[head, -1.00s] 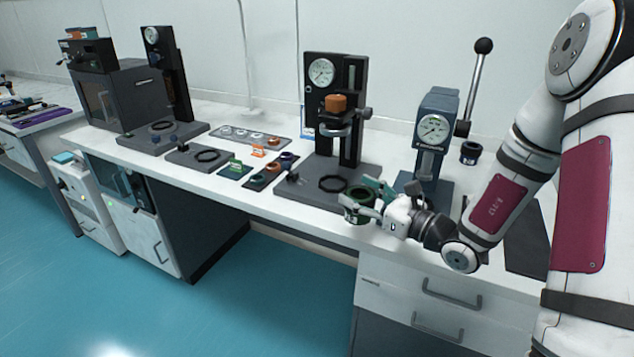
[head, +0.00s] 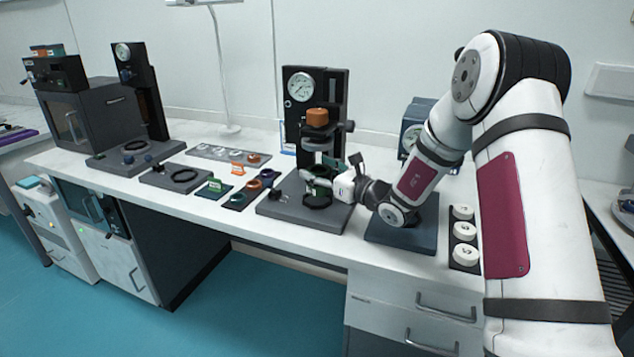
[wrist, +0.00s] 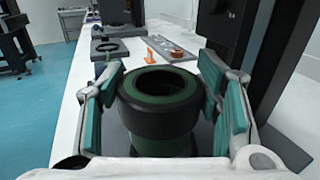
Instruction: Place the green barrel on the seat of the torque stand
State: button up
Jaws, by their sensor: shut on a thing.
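The green barrel (head: 319,188), dark with a green ring on top and green lower down, is held upright between the fingers of my gripper (head: 333,181). In the wrist view the barrel (wrist: 160,122) sits between two teal pads, its open top facing up. It is over the base of the middle gauge stand (head: 275,208), close above a dark ring seat (head: 317,202). My gripper partly hides this area, and I cannot tell whether the barrel touches the ring. No readable label shows which stand is the torque stand.
An orange-topped clamp (head: 317,118) overhangs the ring. To the left lie a tray of coloured rings (head: 238,203), a low plate with a ring (head: 165,182) and another gauge stand (head: 146,90). A blue gauge press (head: 412,115) stands right, partly behind my arm.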

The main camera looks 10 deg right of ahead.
jog(key=shift+w, duration=0.5)
jog(key=shift+w+f, duration=0.1)
jog(key=shift+f, duration=1.65)
jog(key=shift+f, duration=0.1)
jog(key=o, duration=1.4)
jog(key=shift+f, duration=0.1)
